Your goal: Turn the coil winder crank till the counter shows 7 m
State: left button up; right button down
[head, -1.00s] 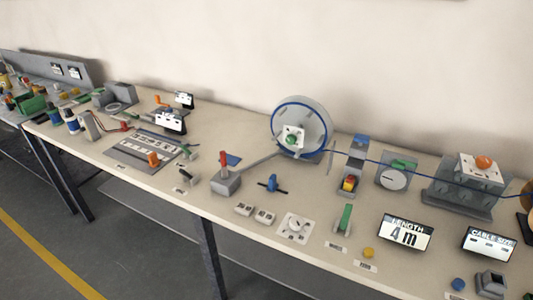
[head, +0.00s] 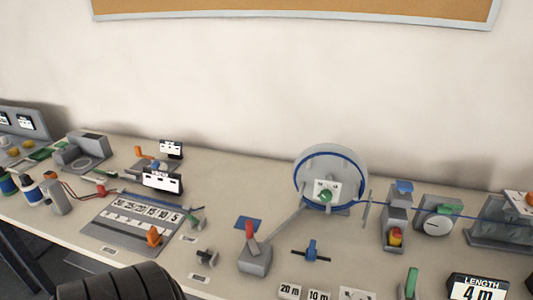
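The coil winder (head: 358,166) is an upright round grey drum with a blue cable coiled around its rim. A white plate with a green knob (head: 326,195) sits at its centre; I cannot tell whether this knob is the crank handle. A red-handled lever (head: 251,232) stands on a grey block at front left of the drum, with a grey bar running between them. The LENGTH counter (head: 478,288) is cut off by the bottom edge and shows a 4. A dark ribbed part of my own arm shows at the bottom left. Neither gripper is in view.
The blue cable runs right past a grey post with a red and yellow button (head: 395,237) and a round dial gauge (head: 437,221). A numbered cutting board (head: 110,240) with an orange knob lies left. A blue-handled piece (head: 311,251) stands before the drum. A cork board (head: 300,12) hangs above.

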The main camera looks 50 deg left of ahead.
aim_at(255, 250)
jog(key=k+j, duration=0.1)
jog(key=j, duration=0.3)
jog(key=k+j+z, duration=0.1)
jog(key=j, duration=0.3)
jog(key=k+j, duration=0.1)
jog(key=j, duration=0.3)
jog(key=k+j, duration=0.1)
jog(key=j, duration=0.25)
jog(key=k+j+z, duration=0.1)
jog(key=j, duration=0.3)
jog(key=k+j, duration=0.1)
jog(key=j, duration=0.3)
jog(key=k+j+z, duration=0.1)
jog(key=j, duration=0.25)
jog(key=k+j, duration=0.15)
jog(key=j, duration=0.25)
jog(key=i+l+z, duration=0.15)
jog(key=l, duration=0.2)
jog(key=l+z, duration=0.2)
jog(key=l, duration=0.2)
jog(key=i+l+z, duration=0.15)
jog(key=l, duration=0.15)
